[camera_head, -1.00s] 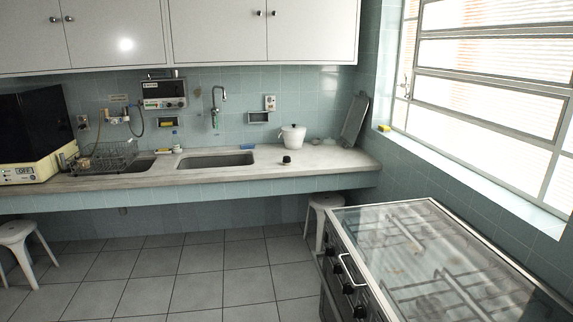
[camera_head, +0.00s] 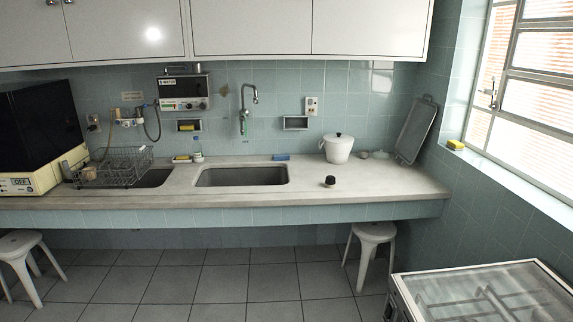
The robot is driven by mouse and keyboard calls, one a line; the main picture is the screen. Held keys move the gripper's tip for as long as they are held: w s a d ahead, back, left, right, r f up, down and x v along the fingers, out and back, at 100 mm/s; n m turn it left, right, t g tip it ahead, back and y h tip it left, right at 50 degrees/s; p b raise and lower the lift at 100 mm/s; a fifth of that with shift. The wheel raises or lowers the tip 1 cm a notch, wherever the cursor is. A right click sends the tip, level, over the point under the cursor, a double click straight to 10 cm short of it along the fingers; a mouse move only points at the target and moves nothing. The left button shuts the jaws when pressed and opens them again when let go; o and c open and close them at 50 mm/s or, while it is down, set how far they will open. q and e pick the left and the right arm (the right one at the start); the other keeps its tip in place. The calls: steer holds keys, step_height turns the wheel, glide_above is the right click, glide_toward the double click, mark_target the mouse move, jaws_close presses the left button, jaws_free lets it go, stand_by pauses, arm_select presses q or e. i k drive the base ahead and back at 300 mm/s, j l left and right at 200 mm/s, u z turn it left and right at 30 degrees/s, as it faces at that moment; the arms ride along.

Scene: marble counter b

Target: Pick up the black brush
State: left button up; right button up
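A small dark object with a black top, which looks like the black brush (camera_head: 330,181), stands on the marble counter (camera_head: 390,181). It is right of the sink, near the counter's front half. Its details are too small to make out. Neither of my grippers is in view.
The sink (camera_head: 242,177) is left of the brush. A white lidded pot (camera_head: 338,148) and a leaning tray (camera_head: 416,129) stand behind it. A wire dish rack (camera_head: 115,167) is further left. A stool (camera_head: 371,238) and a stove (camera_head: 485,292) are below and right. Open floor lies in front.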

mark_target(331, 181)
steer(key=i, duration=2.25)
